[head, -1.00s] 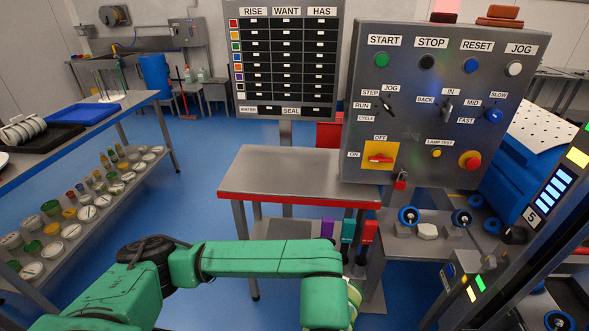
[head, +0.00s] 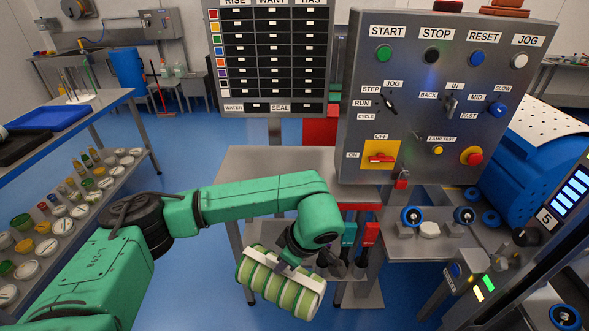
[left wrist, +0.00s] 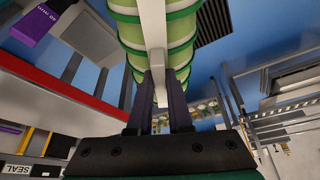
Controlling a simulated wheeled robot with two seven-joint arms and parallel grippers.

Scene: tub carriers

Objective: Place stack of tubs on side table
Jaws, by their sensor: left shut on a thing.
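The stack of tubs (head: 270,287) is a row of green-and-white tubs lying on its side in a white carrier (head: 312,280). My left gripper (head: 290,262) holds the carrier, in front of and below the side table's front edge in the head view. In the left wrist view, the fingers (left wrist: 159,98) are shut on the white carrier's bar (left wrist: 155,35), with tubs (left wrist: 128,35) on both sides of it. The side table (head: 260,160) has a bare grey top and a red front edge, partly hidden by my left arm. My right gripper is out of view.
A control panel (head: 430,110) stands over the table's right side, and a RISE/WANT/HAS board (head: 272,60) is behind it. Red and teal holders (head: 370,235) hang below the table front. A shelf with small tubs (head: 60,225) stands at left.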

